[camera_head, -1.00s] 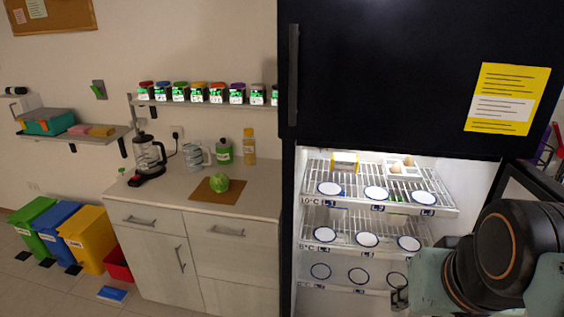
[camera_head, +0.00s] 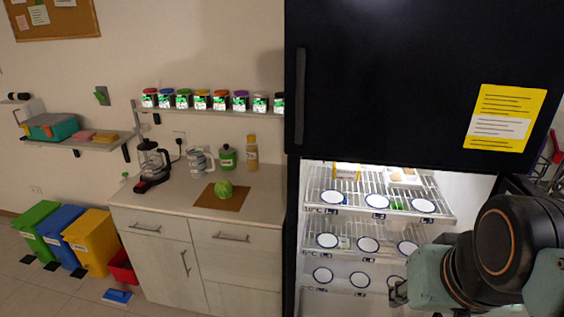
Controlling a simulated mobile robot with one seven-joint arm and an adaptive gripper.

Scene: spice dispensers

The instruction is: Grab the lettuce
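The lettuce (camera_head: 224,189), a round green head, sits on a brown cutting board (camera_head: 207,200) on the white counter, left of the fridge. My arm is at the lower right, in front of the open lower part of the fridge. The tip of my gripper (camera_head: 398,293) shows at the arm's left end, far to the right of the lettuce and apart from it. It is small and partly hidden, so I cannot tell whether its fingers are open or shut.
A black fridge (camera_head: 390,80) with lit wire shelves stands right of the counter. A shelf of spice jars (camera_head: 201,100) hangs above. Colored bins stand left.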

